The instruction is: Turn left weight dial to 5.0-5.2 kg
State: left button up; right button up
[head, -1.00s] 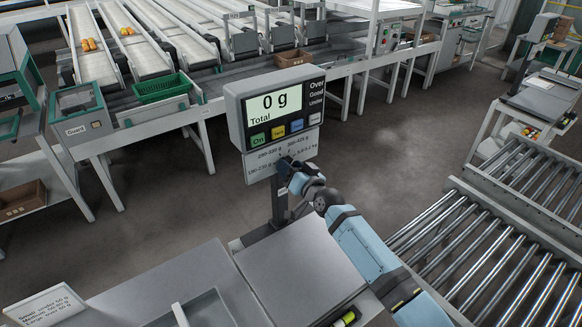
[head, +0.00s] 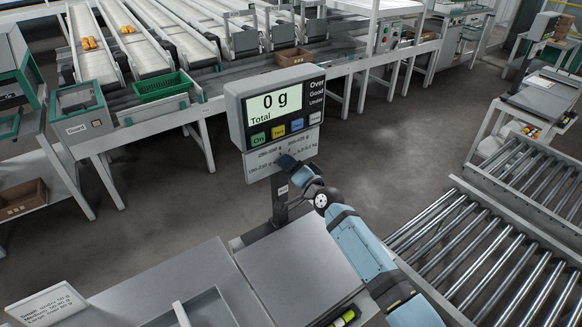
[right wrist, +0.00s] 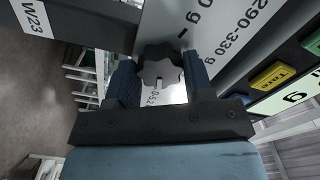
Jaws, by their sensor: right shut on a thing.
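The weight dial (right wrist: 160,67) is a dark lobed knob on a pale label plate (head: 256,166), below the scale display (head: 276,105) that reads 0 g Total. My right gripper (right wrist: 160,80) is shut on the dial, one finger on each side of it. I cannot make out where the dial points. My left gripper is not in view.
The display's post (head: 280,197) stands right below the plate, close to my right gripper. A grey weighing platform (head: 300,265) lies in front. A roller conveyor (head: 480,255) is at the right. Open floor lies behind the display.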

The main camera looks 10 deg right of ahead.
dwell(0.3)
jog(key=o, duration=0.9)
jog(key=v, duration=1.4)
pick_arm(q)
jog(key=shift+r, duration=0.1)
pick_arm(e)
jog(key=shift+a, duration=0.1)
pick_arm(q)
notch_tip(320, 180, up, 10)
jog(key=p, duration=1.1)
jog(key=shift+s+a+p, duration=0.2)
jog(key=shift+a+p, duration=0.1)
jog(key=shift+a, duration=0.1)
pick_arm(e)
jog(key=s+f+n+g+h, duration=0.1)
jog(key=s+f+n+g, duration=0.1)
jog(key=s, duration=0.7)
jog(key=s+f+n+g+h, duration=0.1)
jog(key=s+f+n, duration=0.2)
jog(key=s, duration=0.7)
jog(key=s+f+n+g+h, duration=0.1)
jog(key=s+f+n+g, duration=0.1)
jog(key=s+n, duration=0.3)
jog(key=s+f, duration=0.1)
jog(key=s, duration=0.3)
jog(key=shift+s+a+n+g+h, duration=0.2)
jog(key=shift+s+n+g+h, duration=0.1)
jog(key=shift+s, duration=0.05)
